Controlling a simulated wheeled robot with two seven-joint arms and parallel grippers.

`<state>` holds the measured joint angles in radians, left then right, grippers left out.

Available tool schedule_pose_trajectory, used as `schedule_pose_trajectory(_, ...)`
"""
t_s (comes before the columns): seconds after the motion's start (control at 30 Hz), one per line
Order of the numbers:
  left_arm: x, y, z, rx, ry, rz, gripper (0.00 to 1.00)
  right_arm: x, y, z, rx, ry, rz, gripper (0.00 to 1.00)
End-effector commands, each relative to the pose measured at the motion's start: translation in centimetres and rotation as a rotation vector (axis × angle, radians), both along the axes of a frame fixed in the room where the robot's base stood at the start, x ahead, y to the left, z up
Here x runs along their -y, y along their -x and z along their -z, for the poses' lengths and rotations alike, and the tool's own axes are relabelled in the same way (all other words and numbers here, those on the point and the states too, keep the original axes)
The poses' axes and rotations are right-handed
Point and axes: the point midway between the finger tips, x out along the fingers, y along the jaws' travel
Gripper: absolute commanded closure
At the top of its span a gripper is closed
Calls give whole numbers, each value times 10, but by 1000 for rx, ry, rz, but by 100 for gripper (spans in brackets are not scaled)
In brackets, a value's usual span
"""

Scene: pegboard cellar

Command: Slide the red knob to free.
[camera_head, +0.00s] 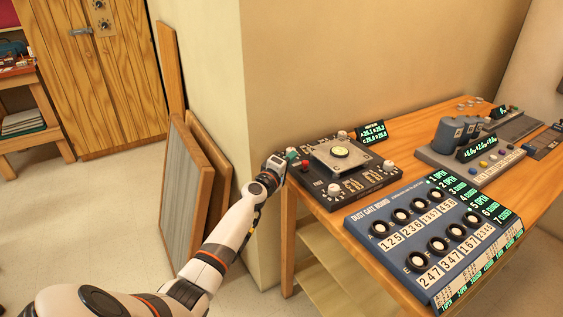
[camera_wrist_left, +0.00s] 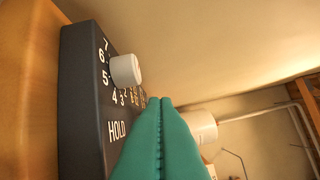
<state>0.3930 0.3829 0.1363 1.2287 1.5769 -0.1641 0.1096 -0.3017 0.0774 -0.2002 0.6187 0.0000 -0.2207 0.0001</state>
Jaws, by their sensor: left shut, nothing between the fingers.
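The dark control box (camera_head: 372,185) with white knobs and a square plate sits at the left end of the wooden bench. A small red spot, likely the red knob (camera_head: 305,163), shows at its left side beside my fingertips; I cannot tell whether they touch. My left gripper (camera_head: 291,156) is shut and empty at the box's left edge. In the left wrist view its teal fingers (camera_wrist_left: 160,102) are together in front of the dark panel (camera_wrist_left: 82,100), which reads HOLD. The red knob is not visible there, perhaps hidden by the fingers. My right gripper is not in view.
A white knob (camera_wrist_left: 126,70) stands by the fingers. The blue dust gate board (camera_head: 402,219) lies in front of the box, and a grey unit (camera_head: 470,150) with cylinders stands to the right. A wall is close behind; framed panels (camera_head: 185,195) lean left of the bench.

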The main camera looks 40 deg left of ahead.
Motion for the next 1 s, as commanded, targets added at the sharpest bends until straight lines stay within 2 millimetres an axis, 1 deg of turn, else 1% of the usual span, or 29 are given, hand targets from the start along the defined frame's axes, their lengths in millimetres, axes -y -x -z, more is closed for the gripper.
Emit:
schedule_pose_trajectory(0.03,7,2,-3,0,2,0,100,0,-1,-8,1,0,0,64)
schedule_pose_trajectory(0.2,20,6,1,1,1,-1,100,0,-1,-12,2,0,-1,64)
schedule_pose_trajectory(0.67,26,8,3,1,0,-2,100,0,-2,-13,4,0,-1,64)
schedule_pose_trajectory(0.77,36,11,2,-1,2,0,100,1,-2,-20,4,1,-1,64)
schedule_pose_trajectory(0.9,56,20,1,-1,3,1,100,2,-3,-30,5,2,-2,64)
schedule_pose_trajectory(1.0,60,22,3,1,0,-1,100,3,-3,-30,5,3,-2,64)
